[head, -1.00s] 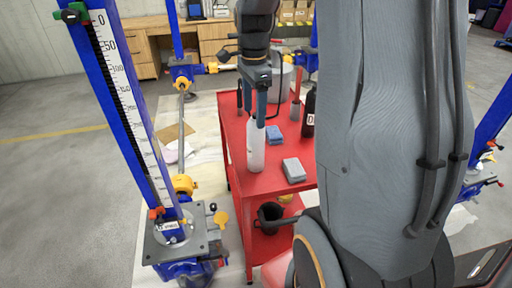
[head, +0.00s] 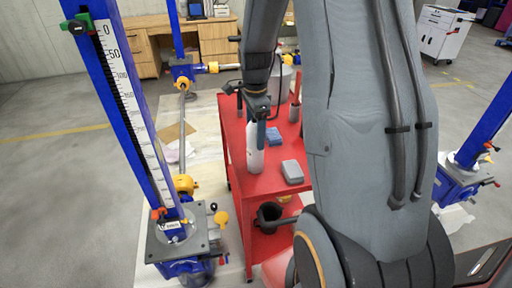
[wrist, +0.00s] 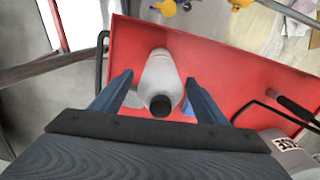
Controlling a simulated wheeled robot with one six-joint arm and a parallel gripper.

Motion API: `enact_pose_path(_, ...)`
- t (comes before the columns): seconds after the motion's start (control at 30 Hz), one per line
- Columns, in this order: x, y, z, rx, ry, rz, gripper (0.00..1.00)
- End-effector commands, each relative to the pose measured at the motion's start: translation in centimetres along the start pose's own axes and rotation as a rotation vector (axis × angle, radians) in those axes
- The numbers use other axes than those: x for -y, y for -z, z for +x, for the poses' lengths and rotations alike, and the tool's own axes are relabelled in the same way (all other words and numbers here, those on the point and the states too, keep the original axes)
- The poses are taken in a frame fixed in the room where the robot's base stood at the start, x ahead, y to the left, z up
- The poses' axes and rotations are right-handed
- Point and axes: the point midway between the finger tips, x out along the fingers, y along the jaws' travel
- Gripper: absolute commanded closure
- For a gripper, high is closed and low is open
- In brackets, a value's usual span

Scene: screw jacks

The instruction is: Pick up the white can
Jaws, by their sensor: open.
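The white can (head: 254,158) is a tall pale bottle shape with a black cap, upright on the red cart (head: 270,188). In the head view my gripper (head: 257,138) hangs down over it and hides its upper part. In the wrist view the white can (wrist: 160,72) shows between the two blue-grey fingers, cap towards the camera. The fingers are open, with a visible gap on the left and a narrower one on the right. I cannot tell whether the fingertips are level with the can's body.
A grey block (head: 292,172) and a blue one (head: 273,136) lie on the cart right of the can. A grey bucket (head: 287,82) stands at the back. A black container (head: 270,217) sits on the lower shelf. A blue screw jack (head: 130,110) stands at left.

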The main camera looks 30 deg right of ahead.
Motion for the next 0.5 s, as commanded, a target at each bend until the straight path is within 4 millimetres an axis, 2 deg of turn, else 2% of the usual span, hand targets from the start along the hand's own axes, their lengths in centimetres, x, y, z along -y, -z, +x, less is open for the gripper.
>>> enact_pose_path(0.13,0.0,-0.01,0.0,0.0,0.0,0.0,0.32)
enact_pose_path(0.5,0.0,-0.01,-0.02,0.0,0.0,0.0,0.95)
